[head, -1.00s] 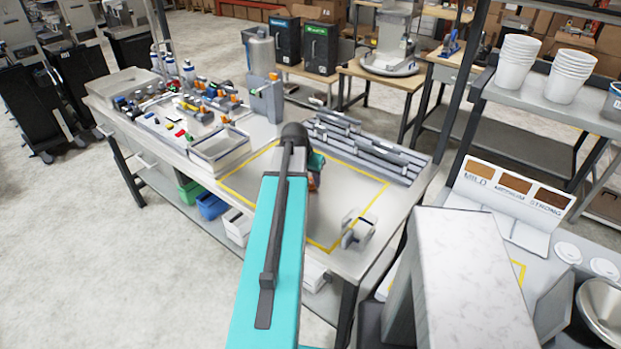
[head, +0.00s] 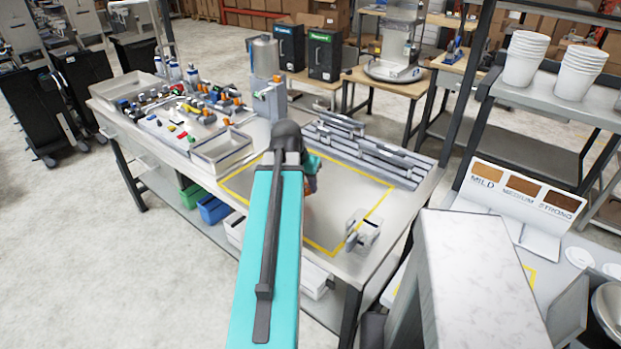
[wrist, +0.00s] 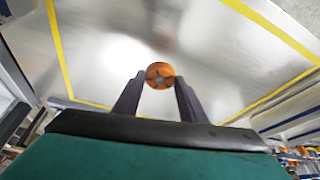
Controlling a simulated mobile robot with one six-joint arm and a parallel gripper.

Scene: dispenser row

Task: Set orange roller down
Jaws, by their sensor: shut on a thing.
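Behind the roller lies the bare metal table top (wrist: 110,50) with yellow tape lines. I cannot tell whether the roller touches the table. In the head view my teal arm reaches over the taped area (head: 345,195) and hides most of the gripper.
A grey bracket-like fixture (head: 362,232) stands at the taped area's right corner. Grey rails (head: 370,155) lie along the back edge. An empty grey bin (head: 222,152) and several small coloured parts (head: 190,112) are to the left. The taped area right of my arm looks clear.

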